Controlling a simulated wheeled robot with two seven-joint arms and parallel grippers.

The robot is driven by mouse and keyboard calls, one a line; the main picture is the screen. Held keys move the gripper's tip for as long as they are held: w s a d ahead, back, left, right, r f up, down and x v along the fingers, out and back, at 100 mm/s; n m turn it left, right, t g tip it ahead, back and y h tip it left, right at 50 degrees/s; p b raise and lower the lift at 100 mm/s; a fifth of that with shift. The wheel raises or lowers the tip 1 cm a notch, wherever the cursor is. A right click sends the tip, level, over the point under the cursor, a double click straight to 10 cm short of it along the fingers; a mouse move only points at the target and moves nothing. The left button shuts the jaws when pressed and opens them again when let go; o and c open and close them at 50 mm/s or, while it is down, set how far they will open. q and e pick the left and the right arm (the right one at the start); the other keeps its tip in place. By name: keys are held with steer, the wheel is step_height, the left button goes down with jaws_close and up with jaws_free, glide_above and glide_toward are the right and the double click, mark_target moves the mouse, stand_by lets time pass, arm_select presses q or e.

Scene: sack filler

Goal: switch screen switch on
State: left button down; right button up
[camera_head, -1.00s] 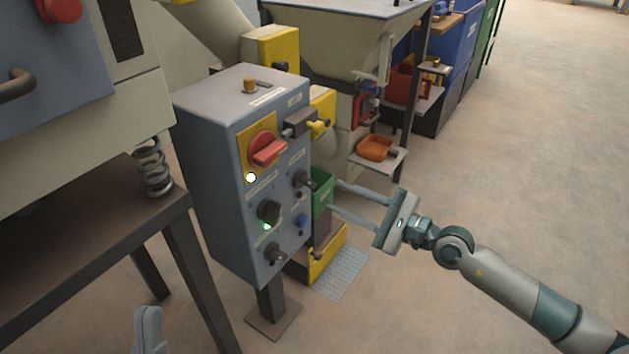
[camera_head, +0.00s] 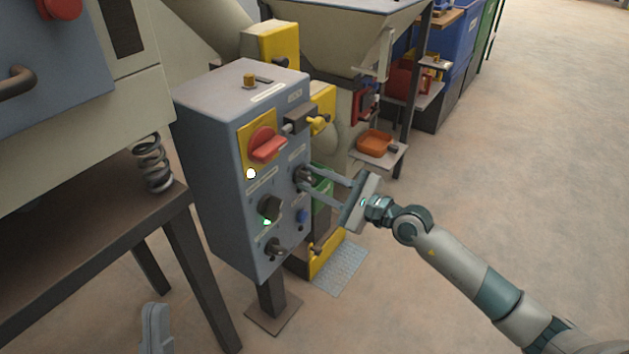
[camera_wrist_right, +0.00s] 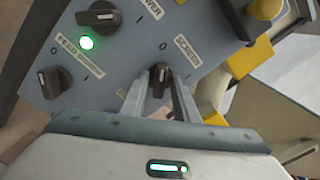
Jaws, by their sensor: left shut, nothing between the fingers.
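The screen switch (camera_wrist_right: 158,76) is a small black rotary knob beside a label reading SCREENS or similar on the grey control box (camera_head: 215,150). In the head view this knob (camera_head: 302,176) is on the right part of the front panel, partly covered by my finger. My right gripper (camera_wrist_right: 157,88) is open, with its fingertips on either side of the knob; I cannot tell whether they touch it. The right gripper (camera_head: 308,181) reaches the panel from the right in the head view. My left gripper (camera_head: 152,308) is shut and empty at the bottom left, below the box.
A steel table (camera_head: 90,240) stands left. Floor at right is clear.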

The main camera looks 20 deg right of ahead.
jaws_close()
